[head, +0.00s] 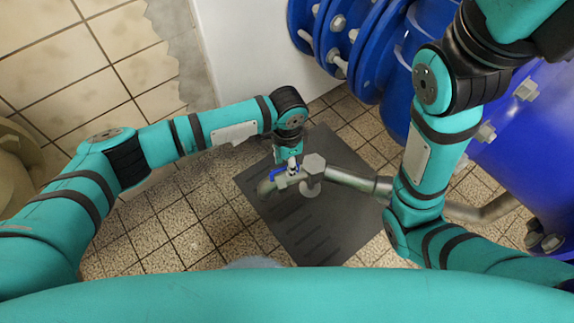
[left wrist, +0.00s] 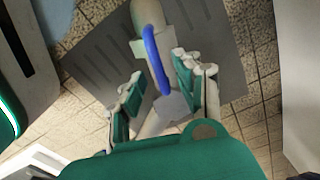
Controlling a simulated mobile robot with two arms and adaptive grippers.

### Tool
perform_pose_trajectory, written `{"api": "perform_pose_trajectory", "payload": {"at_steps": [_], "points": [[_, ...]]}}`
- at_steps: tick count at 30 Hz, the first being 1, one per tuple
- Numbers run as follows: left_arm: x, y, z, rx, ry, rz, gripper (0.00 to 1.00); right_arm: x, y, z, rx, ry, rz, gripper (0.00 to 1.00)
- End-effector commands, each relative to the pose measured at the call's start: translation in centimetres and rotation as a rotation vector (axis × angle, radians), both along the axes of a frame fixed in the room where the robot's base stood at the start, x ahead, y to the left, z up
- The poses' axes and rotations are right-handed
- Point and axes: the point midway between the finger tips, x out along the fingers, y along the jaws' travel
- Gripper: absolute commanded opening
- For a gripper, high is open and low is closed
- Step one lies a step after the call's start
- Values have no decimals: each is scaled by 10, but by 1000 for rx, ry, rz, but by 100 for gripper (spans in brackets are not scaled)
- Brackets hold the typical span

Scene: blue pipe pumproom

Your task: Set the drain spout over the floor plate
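The drain spout (head: 266,187) is a dull metal elbow at the end of a thin pipe (head: 352,180), with a blue lever (head: 278,172) on it. In the head view it appears over the left part of the dark ribbed floor plate (head: 320,232). My left gripper (head: 291,163) is at the spout, mostly hidden under its wrist. In the left wrist view its fingers (left wrist: 158,88) stand apart on either side of the blue lever (left wrist: 152,45) and pipe; I see no clear contact. The plate (left wrist: 222,50) shows behind. My right gripper is out of view.
Large blue flanged pipes (head: 365,45) stand at the upper right. A white block (head: 250,50) stands behind my left arm. Tiled floor (head: 185,225) is clear to the left of the plate. My right arm crosses above the thin pipe.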

Motion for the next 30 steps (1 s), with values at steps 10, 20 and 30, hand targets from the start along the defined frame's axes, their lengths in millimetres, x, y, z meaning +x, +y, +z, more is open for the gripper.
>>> {"api": "perform_pose_trajectory", "payload": {"at_steps": [10,20,30], "points": [[0,0,-2,0,0,0,27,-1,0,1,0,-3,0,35],[0,0,-1,0,0,0,0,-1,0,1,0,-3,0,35],[0,0,-1,0,0,1,0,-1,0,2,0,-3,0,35]]}}
